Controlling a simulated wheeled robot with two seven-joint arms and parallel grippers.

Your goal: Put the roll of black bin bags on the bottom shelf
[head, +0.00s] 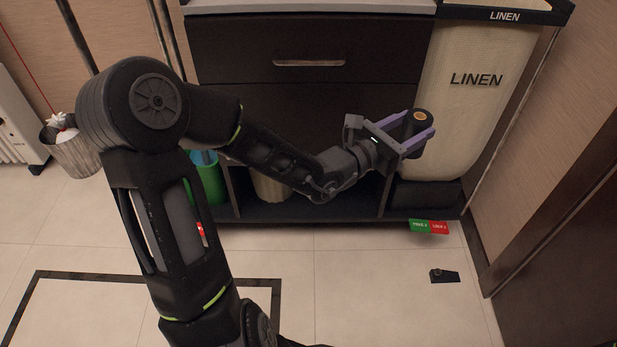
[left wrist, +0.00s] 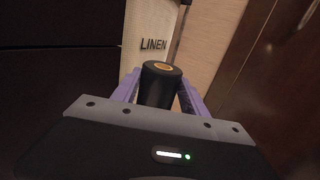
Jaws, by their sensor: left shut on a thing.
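My left gripper (head: 425,133) has purple fingers and is shut on the roll of black bin bags (head: 411,124), which is upright with its tan core end showing on top. The roll also shows between the fingers in the left wrist view (left wrist: 158,84). The gripper holds it in front of the right side of the dark cabinet, near the linen bag. The bottom shelf (head: 300,218) is the low open part of the cabinet, below the drawers. My left arm hides much of it. My right gripper does not show.
A green bottle (head: 211,180) and a beige bin (head: 271,186) stand on the bottom shelf. The cream linen bag (head: 470,110) stands at the right. A green and red card (head: 429,227) and a black wedge (head: 444,276) lie on the floor. A metal wastebasket (head: 72,153) is at the left.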

